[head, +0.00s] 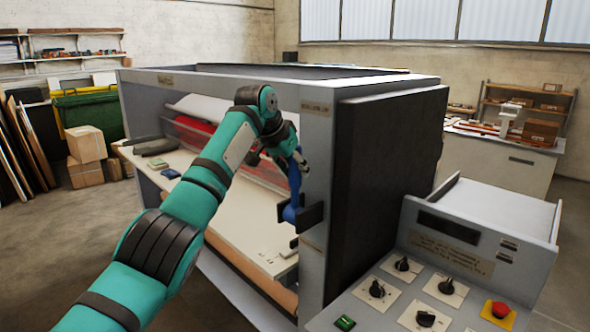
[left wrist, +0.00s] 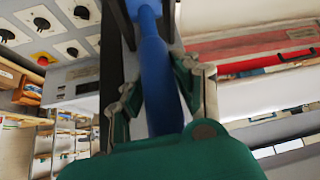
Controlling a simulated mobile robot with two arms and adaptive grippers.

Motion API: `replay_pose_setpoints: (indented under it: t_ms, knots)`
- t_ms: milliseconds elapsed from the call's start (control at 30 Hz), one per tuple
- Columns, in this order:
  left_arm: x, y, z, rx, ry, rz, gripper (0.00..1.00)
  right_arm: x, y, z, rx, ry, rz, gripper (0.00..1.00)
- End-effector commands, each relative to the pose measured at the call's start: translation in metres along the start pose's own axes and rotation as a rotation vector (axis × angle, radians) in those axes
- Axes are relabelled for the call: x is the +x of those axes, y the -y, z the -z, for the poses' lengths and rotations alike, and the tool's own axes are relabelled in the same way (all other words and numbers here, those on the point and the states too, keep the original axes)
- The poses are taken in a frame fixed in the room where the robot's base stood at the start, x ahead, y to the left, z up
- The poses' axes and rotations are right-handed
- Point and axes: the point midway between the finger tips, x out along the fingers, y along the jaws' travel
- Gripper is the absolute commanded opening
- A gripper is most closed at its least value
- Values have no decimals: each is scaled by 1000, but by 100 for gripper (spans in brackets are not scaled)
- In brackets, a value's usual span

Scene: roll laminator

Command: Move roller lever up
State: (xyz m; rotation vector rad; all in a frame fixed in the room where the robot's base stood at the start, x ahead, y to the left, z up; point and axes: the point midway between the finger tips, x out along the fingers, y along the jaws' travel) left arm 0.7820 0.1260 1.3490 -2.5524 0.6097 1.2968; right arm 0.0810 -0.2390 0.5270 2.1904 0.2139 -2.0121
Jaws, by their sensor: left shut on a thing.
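The blue roller lever (head: 292,207) is on the front post of the laminator (head: 318,130), by a black bracket (head: 312,213). It runs upward from the bracket to my left gripper (head: 291,158). The lever also shows in the left wrist view (left wrist: 157,75), passing between the two fingers of my left gripper (left wrist: 157,85). The gripper is shut on the lever. The fingers hide part of the lever in the head view. My right gripper is not in view.
A control panel (head: 386,307) with several black knobs and a red button (head: 500,310) stands at the lower right. The laminator's flat bed (head: 240,237) lies beyond my left arm. Cardboard boxes (head: 86,144) and a green bin (head: 90,112) stand at the back left.

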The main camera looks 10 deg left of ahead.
Motion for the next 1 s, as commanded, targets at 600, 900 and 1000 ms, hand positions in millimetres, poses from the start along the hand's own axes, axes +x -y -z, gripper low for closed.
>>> replay_pose_setpoints:
  t_ms: [600, 900, 1000]
  knots:
    - [-4, 0, -1, -1, 4, -2, 54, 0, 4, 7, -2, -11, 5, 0]
    - [-60, 0, 0, 1, 0, 0, 54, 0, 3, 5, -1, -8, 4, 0]
    - [-81, -1, 0, 0, 1, -2, 54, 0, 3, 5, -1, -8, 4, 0]
